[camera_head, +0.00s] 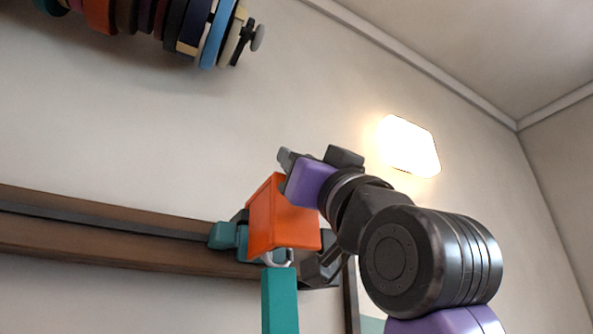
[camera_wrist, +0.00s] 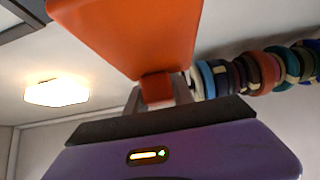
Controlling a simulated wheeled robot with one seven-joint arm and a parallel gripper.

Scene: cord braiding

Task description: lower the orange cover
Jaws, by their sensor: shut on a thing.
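The orange cover (camera_head: 278,218) is a box-like piece at the right part of the brown wall rail in the head view. It also fills the top of the wrist view (camera_wrist: 130,32). A small orange tab (camera_wrist: 157,88) sticks out from it. My gripper (camera_wrist: 160,94) is shut on this tab, with one grey finger on each side. In the head view my purple gripper body stands at the cover's upper right, and the fingertips are partly hidden. A metal hook (camera_head: 277,260) shows just below the cover, above a teal upright piece (camera_head: 279,300).
The brown rail (camera_head: 110,240) with a dark strip runs along the wall to the left. A teal block (camera_head: 226,236) sits beside the cover. A rod of several coloured spools (camera_head: 190,28) hangs at upper left. A bright lamp (camera_head: 409,146) is at right.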

